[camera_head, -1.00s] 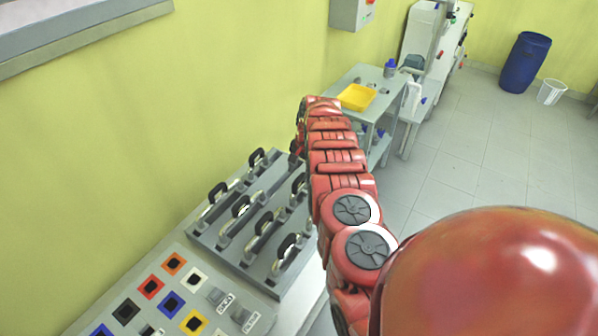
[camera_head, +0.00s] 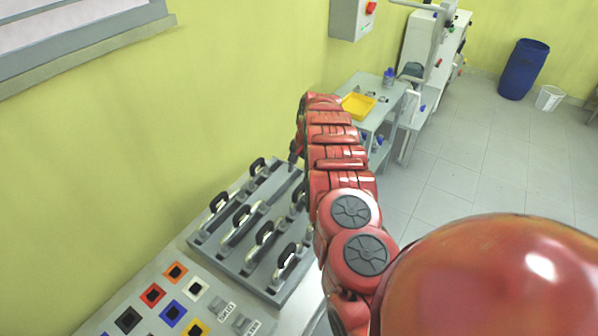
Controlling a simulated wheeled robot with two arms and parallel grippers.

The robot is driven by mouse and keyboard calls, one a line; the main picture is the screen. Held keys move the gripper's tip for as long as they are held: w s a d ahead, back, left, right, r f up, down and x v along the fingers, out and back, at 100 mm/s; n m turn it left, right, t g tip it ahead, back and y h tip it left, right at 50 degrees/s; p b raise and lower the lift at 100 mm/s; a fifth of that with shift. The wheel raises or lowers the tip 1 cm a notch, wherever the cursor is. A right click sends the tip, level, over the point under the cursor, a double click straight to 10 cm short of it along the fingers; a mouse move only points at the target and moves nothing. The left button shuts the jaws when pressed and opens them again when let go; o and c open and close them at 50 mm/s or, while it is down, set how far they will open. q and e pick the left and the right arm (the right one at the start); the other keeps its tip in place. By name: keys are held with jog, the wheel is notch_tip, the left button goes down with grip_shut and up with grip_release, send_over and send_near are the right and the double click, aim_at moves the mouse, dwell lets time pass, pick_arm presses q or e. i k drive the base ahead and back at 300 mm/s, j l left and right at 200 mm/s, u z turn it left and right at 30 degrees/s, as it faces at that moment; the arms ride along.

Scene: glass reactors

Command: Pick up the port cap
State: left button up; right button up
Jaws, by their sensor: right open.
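My right arm reaches from the lower right towards the wall, with its red links filling the middle of the view. My right gripper (camera_head: 294,155) shows only as a small dark shape at the arm's far end, beside the grey panel with the black-handled clamps. It is open, and I see nothing between its fingers. Most of it is hidden behind the arm. I cannot make out a port cap for certain. A few small items too small to identify lie on the grey bench near a yellow tray (camera_head: 358,106). My left gripper is not in view.
The clamp panel (camera_head: 232,258) has several upright black handles and stands close to my right arm. Coloured square sockets (camera_head: 172,313) are in front of it. A grey bench (camera_head: 384,112) stands behind the arm. A blue barrel (camera_head: 524,69) and white bin (camera_head: 549,98) stand on open floor.

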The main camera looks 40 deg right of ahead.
aim_at(218, 305)
jog(key=k+l, duration=0.3)
jog(key=k, duration=0.15)
jog(key=k+l, duration=0.3)
jog(key=k, duration=0.2)
